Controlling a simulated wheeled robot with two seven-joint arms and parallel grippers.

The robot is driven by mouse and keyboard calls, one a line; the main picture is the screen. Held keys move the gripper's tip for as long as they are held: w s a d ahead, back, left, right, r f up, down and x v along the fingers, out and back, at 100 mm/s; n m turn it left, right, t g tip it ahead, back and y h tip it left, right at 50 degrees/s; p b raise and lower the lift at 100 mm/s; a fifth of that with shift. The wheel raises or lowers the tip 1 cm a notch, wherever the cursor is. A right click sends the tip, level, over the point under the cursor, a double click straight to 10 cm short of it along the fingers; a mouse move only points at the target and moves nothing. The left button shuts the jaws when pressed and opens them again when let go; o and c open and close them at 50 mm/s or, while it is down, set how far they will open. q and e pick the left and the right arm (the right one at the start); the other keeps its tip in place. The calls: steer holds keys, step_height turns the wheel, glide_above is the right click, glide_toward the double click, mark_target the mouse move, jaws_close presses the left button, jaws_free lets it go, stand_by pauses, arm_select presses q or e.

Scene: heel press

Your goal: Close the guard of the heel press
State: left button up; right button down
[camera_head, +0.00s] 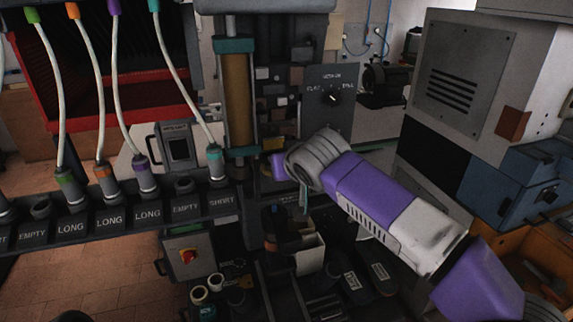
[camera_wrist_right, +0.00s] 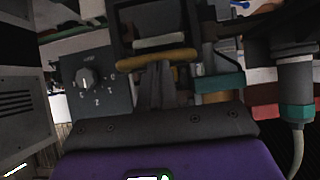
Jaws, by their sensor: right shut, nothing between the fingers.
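The heel press stands in the middle of the head view, with a brown cylinder (camera_head: 237,100) between teal collars and a dial panel (camera_head: 331,97). In the right wrist view a dark frame with a tan-yellow bar (camera_wrist_right: 157,60) along its lower edge looks like the guard. My right gripper (camera_wrist_right: 156,84) is shut and empty, its fingers pointing at the middle of the bar. I cannot tell whether the fingertips touch it. In the head view my right wrist hides most of the gripper and the guard area. My left gripper is not in view.
A dark rack (camera_head: 120,217) with labelled sockets and cables stands at the left. A grey cabinet (camera_head: 465,70) and a blue box (camera_head: 528,185) are at the right. A control box with a red button (camera_head: 188,256) and several small containers lie below the press.

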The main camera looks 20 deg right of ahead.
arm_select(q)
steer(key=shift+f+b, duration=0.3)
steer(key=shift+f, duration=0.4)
arm_select(e)
steer(key=shift+f, duration=0.8)
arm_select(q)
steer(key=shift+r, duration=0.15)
